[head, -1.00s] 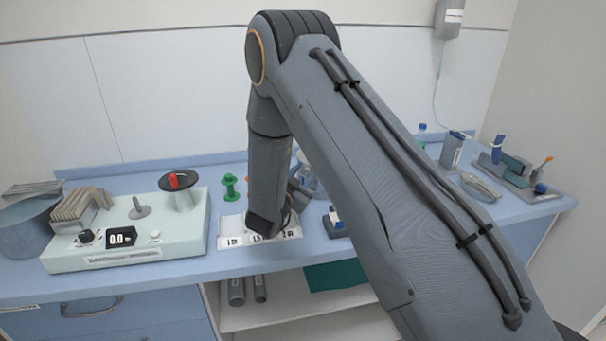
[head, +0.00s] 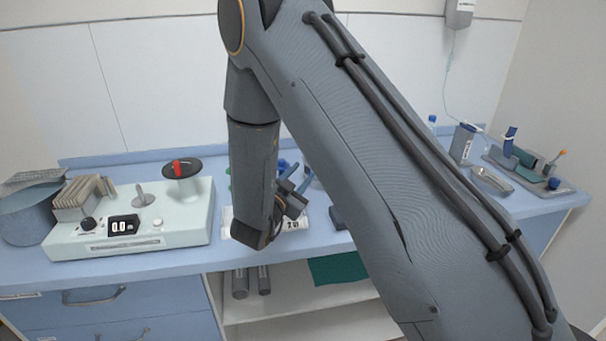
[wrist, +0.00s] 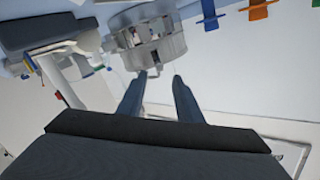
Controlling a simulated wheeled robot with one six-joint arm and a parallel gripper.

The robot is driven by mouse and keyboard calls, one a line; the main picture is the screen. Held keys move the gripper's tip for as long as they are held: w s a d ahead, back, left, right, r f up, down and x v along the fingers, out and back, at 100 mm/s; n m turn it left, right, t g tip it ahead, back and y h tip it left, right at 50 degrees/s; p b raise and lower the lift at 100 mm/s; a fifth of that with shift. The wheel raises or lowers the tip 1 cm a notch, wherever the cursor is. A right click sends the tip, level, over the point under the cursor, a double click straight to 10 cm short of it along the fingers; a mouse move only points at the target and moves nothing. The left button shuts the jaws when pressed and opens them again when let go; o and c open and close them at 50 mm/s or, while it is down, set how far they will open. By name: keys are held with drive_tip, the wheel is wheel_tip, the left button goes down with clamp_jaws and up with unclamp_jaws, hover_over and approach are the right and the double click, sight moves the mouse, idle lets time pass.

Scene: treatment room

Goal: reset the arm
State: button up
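My arm crosses the middle of the head view, with its forearm hanging down over the counter. My gripper (head: 297,181) shows partly beside the lower forearm, above the counter. In the wrist view its two blue-grey fingers (wrist: 160,77) stand apart with nothing between them. A round grey holder (wrist: 152,42) lies beyond the fingertips in that view; I cannot tell how far off it is.
A pale green device (head: 130,235) with a dial and knobs stands left on the blue counter (head: 225,258). A white labelled strip (head: 290,222) is partly behind my forearm. A tray of tools (head: 540,182) lies at the right. An open shelf (head: 300,300) is below.

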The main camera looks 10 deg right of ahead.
drive_tip(key=shift+w, duration=0.1)
drive_tip(key=s+d+n+g+y, duration=0.1)
drive_tip(key=s+n+g+y, duration=0.2)
drive_tip(key=s, duration=0.7)
drive_tip(key=s+d+f+n+g+y+b, duration=0.1)
drive_tip(key=s+d+n+g+y, duration=0.1)
drive_tip(key=s+n+g, duration=0.3)
drive_tip(key=s+d+n+g+y, duration=0.2)
drive_tip(key=s+n+g+y, duration=0.2)
drive_tip(key=s, duration=1)
drive_tip(key=shift+s+f+g+y, duration=0.3)
drive_tip(key=shift+f+g+y, duration=0.05)
drive_tip(key=shift+g+y, duration=0.15)
drive_tip(key=shift+d, duration=0.15)
